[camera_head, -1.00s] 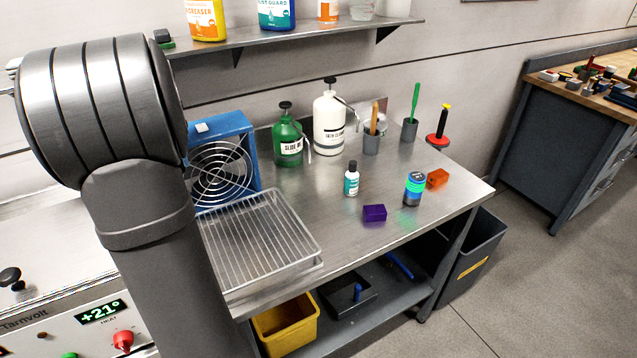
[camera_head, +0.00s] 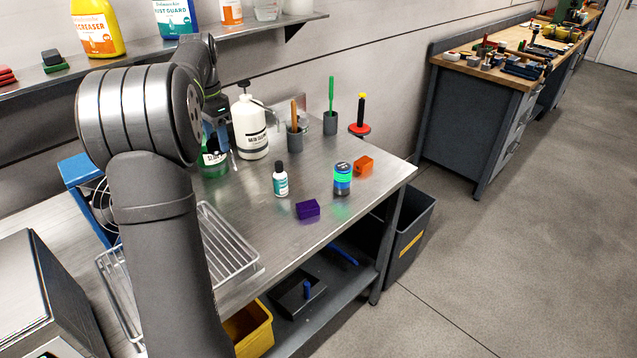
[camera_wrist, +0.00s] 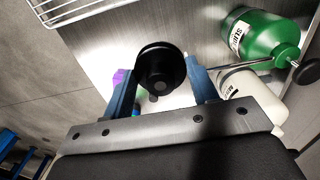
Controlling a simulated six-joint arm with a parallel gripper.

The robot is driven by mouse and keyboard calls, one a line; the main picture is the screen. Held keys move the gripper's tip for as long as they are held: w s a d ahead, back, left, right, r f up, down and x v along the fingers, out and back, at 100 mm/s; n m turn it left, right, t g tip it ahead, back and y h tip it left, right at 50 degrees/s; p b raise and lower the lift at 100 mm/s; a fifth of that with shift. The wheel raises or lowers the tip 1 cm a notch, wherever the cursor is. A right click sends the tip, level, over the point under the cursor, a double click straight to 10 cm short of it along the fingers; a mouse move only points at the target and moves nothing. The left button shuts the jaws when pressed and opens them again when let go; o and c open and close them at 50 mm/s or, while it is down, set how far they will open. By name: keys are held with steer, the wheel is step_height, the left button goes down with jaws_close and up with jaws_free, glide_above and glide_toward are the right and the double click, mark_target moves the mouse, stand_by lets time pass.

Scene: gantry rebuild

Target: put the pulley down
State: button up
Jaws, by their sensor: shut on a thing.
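The black round pulley (camera_wrist: 162,68) is between the blue fingers of my gripper (camera_wrist: 163,82) in the wrist view. My gripper is shut on it. The pulley is held above the metal bench (camera_head: 250,228), and I cannot tell how high. In the head view my gripper (camera_head: 216,112) is partly hidden behind my arm, in front of the green bottle (camera_head: 213,163) and left of the white pump bottle (camera_head: 250,128). The pulley cannot be made out there.
A small bottle (camera_head: 281,180), purple block (camera_head: 308,209), striped can (camera_head: 342,178) and orange block (camera_head: 363,166) stand on the bench. Two grey cups (camera_head: 294,142) hold tools. A wire rack (camera_head: 228,240) is at the left.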

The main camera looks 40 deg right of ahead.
steer(key=s+d+f+m, duration=0.1)
steer(key=d+m, duration=0.2)
steer(key=d, duration=0.1)
steer(key=s+d+f+m, duration=0.1)
steer(key=s+d+m, duration=0.1)
steer(key=d, duration=0.3)
steer(key=s+d+f+m, duration=0.2)
steer(key=d+m, duration=0.1)
steer(key=d, duration=0.2)
steer(key=shift+d+m, duration=0.15)
steer(key=shift+m, duration=0.25)
steer(key=s+d+f+m, duration=0.2)
steer(key=s+d+m, duration=0.3)
steer(key=d, duration=0.1)
steer(key=s+d+f+m, duration=0.3)
steer(key=s+d+m, duration=0.1)
steer(key=d, duration=0.3)
glide_above(304, 175)
steer(key=shift+m, duration=0.3)
step_height(304, 175, down, 7)
steer(key=shift+r, duration=0.1)
steer(key=shift+f, duration=2.05)
steer(key=shift+f, duration=0.2)
steer(key=o, duration=1.2)
steer(key=shift+c, duration=0.2)
